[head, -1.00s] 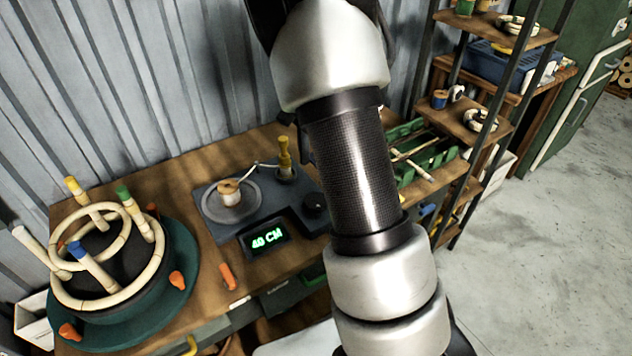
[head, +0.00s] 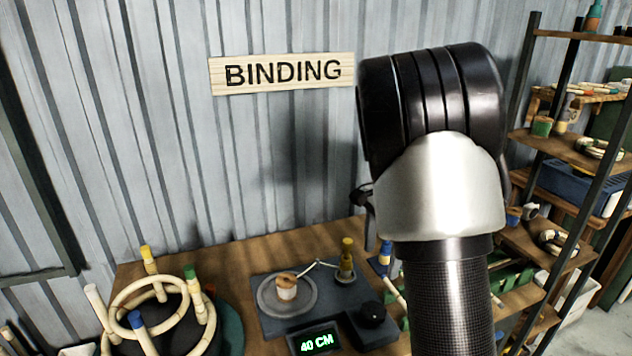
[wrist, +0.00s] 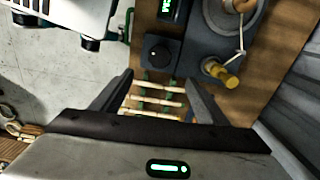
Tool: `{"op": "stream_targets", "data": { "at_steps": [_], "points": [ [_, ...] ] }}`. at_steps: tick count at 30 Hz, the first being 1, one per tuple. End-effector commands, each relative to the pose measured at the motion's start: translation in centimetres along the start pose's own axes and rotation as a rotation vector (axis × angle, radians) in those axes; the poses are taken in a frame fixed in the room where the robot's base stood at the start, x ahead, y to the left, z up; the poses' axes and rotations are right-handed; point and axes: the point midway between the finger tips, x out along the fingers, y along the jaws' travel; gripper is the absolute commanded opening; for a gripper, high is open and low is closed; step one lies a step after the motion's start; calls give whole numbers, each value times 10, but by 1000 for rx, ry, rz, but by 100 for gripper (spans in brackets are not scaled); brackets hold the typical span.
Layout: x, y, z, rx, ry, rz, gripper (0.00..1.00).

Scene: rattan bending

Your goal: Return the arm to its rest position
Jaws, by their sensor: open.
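My gripper (wrist: 155,92) is open in the wrist view, its two dark fingers spread apart with nothing between them. In the head view my arm rises at the right of centre and bends at a black joint. My gripper is mostly hidden behind the arm there; only a dark part shows left of the arm, above the bench.
The wooden bench (head: 230,258) carries a binding machine (head: 265,300) reading 40 CM and a round jig (head: 225,325) with rattan rings and pegs. A BINDING sign (head: 282,73) hangs on the corrugated wall. A shelf rack (head: 565,147) stands close at the right.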

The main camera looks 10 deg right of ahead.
Motion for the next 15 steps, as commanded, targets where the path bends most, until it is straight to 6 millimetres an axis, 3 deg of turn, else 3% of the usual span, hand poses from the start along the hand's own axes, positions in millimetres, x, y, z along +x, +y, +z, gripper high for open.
{"op": "stream_targets", "data": {
  "at_steps": [5, 9, 15],
  "points": [
    [-50, 20, 25, -152, -18, -81, 68],
    [-104, 55, 63, -396, -5, -180, 68],
    [-158, 117, 114, -775, 105, -293, 68]
  ]
}}
